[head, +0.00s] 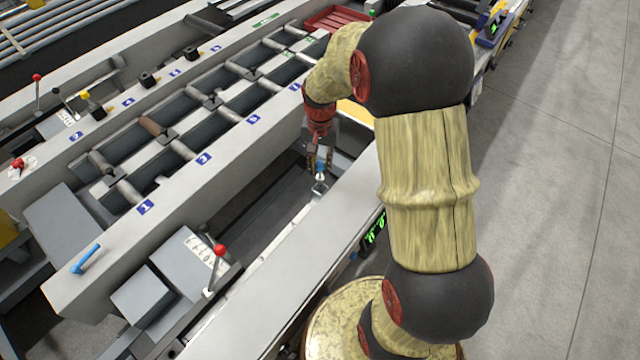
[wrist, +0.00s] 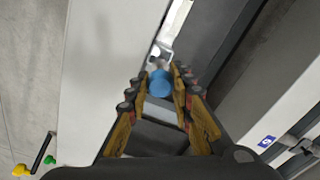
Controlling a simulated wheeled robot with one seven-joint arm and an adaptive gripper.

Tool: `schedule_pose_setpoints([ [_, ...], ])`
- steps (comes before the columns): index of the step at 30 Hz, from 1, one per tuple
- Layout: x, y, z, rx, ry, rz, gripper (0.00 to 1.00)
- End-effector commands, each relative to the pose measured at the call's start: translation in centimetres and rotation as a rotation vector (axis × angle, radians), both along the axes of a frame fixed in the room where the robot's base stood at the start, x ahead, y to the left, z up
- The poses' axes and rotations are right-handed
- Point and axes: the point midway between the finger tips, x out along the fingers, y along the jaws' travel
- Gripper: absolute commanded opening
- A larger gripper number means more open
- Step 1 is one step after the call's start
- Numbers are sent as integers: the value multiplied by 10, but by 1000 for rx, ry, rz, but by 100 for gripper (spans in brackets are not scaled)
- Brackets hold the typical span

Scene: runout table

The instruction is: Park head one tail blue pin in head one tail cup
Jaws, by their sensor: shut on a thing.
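My gripper (head: 319,161) is shut on a small blue-topped pin (wrist: 159,83). The blue part sits between the fingertips in the wrist view and shows small in the head view (head: 320,168). A shiny metal fitting (wrist: 161,54), possibly the cup or the pin's lower end, shows just past the blue part. It also shows just below the fingers in the head view (head: 320,186). I cannot tell whether the pin touches or sits inside anything. My gripper is over the grey trough beside the pale rail.
A blue handle (head: 85,259) lies on the grey frame at lower left. A red-knobbed lever (head: 219,250) stands on a grey box nearby. A red tray (head: 335,19) is at the back. Numbered roller bays (head: 150,125) run along the left; open floor (head: 560,200) lies right.

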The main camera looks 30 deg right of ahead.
Motion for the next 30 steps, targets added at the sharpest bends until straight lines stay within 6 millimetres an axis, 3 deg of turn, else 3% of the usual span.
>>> schedule_pose_setpoints([
  [1,0,0,-11,1,2,1,0],
  [8,0,0,-32,1,1,2,0],
  [15,0,0,-67,0,0,2,0],
  [27,1,0,-71,-1,-1,2,0],
  [28,0,0,-71,-1,-1,2,24],
  [30,0,0,-71,-1,-1,2,28],
])
